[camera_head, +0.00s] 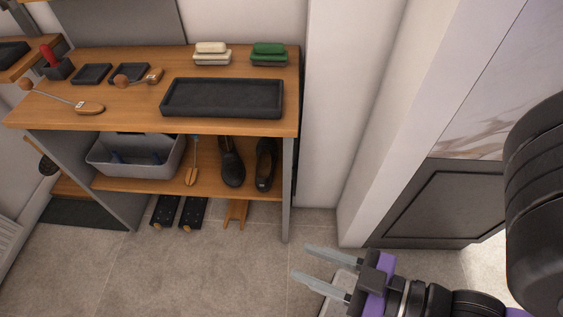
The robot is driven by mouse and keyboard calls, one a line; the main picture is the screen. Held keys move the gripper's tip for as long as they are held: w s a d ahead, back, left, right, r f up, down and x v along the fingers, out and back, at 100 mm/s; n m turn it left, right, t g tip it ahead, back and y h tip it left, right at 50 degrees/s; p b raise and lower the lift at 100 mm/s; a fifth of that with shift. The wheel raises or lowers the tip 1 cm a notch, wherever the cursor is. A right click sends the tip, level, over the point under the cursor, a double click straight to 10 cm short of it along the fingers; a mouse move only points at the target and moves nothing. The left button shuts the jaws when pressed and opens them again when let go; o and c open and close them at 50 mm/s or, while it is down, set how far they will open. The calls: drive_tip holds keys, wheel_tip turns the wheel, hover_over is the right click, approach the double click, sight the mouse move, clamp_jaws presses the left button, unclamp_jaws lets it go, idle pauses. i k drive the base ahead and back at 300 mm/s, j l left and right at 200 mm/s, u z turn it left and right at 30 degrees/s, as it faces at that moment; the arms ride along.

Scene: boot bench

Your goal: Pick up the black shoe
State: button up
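Two dark shoes stand side by side on the lower shelf of the wooden bench. The left shoe (232,168) looks dark grey-blue to black. The right shoe (264,168) looks black, with a small pale mark near its lower end. I cannot tell clearly which one counts as the black shoe. My gripper (309,266) is at the lower right, in front of the bench and apart from the shoes. Its two grey fingers point left with a gap between them, and nothing is held.
The bench top (135,109) overhangs the shelf (210,184), and a grey leg (288,190) stands right of the shoes. A grey bin (103,163) and a wooden-handled tool (192,174) lie to their left. A black tray (222,97) sits above. The floor (255,265) in front is clear.

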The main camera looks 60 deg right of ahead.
sight(266, 149)
drive_tip(key=k+z, duration=0.2)
drive_tip(key=z, duration=1.45)
drive_tip(key=j+z, duration=0.15)
drive_tip(key=j, duration=0.4)
drive_tip(key=j+z, duration=0.15)
drive_tip(key=j, duration=0.35)
drive_tip(key=k+j+z, duration=0.1)
drive_tip(key=j, duration=0.45)
drive_tip(key=k+j+z, duration=0.15)
drive_tip(key=j, duration=0.9)
drive_tip(key=k+j, duration=0.15)
drive_tip(key=j, duration=0.45)
